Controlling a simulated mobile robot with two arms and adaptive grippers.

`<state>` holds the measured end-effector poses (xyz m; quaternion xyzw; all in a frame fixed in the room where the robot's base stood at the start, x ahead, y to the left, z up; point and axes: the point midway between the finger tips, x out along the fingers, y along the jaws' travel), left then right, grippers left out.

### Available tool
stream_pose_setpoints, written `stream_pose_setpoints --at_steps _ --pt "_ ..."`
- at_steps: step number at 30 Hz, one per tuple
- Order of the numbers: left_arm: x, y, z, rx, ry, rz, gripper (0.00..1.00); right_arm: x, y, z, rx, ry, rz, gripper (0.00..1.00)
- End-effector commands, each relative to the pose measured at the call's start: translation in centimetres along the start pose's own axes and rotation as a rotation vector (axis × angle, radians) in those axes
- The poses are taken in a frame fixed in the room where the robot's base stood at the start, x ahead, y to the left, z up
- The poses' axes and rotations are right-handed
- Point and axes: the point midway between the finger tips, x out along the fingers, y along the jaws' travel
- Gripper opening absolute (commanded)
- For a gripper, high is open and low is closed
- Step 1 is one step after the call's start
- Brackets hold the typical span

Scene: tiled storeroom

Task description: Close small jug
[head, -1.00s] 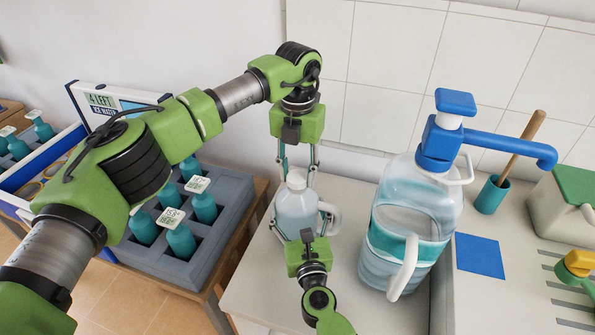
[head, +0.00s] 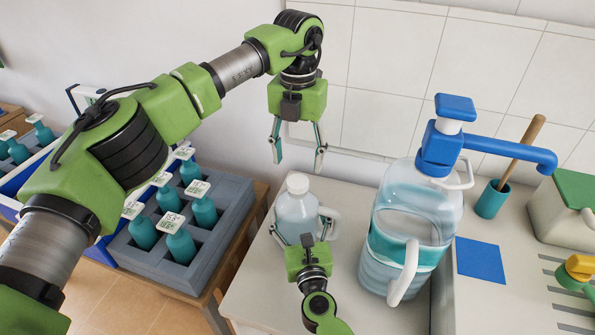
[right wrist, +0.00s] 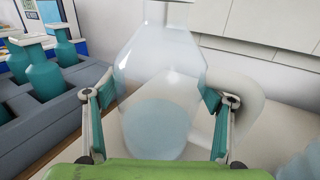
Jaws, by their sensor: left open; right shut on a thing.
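The small jug (head: 296,215) stands upright on the table in the head view, with a white cap (head: 297,184) on its top and a white handle on its right side. My left gripper (head: 299,160) is open and empty, above the cap and apart from it. My right gripper (head: 307,238) is shut on the small jug's body from the front. In the right wrist view the jug (right wrist: 160,90) sits between the two fingers; its top is cut off by the frame edge.
A large water jug (head: 405,225) with a blue pump (head: 440,145) stands close on the right. A grey crate (head: 225,225) with several teal bottles is on the left. A blue square (head: 481,259) and a teal cup (head: 492,199) lie further right. The tiled wall is behind.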

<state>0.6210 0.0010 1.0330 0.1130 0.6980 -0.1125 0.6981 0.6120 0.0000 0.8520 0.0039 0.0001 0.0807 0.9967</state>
Motion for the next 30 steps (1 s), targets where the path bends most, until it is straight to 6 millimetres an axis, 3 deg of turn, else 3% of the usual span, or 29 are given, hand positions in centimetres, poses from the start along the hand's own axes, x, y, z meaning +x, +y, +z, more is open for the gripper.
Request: stream_pose_setpoints --at_steps 3,9,20,21,23,30 --pt "-2.6 0.0 0.1 -0.001 -0.003 0.000 0.55 0.0 0.0 -0.1 0.002 0.001 0.001 0.15" --pt "-5.2 0.0 0.0 -0.001 0.000 0.001 0.55 0.0 0.0 -0.1 0.002 0.001 0.001 0.15" --pt "-5.9 0.0 0.0 0.000 0.001 0.000 0.55 0.0 0.0 -0.1 0.002 0.001 0.000 0.15" --pt "-5.8 0.0 0.0 0.000 0.001 0.000 0.55 0.0 0.0 -0.1 0.002 0.001 0.000 0.78" --pt "-5.8 0.0 0.0 0.000 0.001 0.000 0.55 0.0 0.0 -0.1 0.002 0.001 0.000 0.93" --pt "-5.8 0.0 0.0 0.000 0.001 0.000 0.55 0.0 0.0 0.0 0.001 0.001 0.000 0.95"
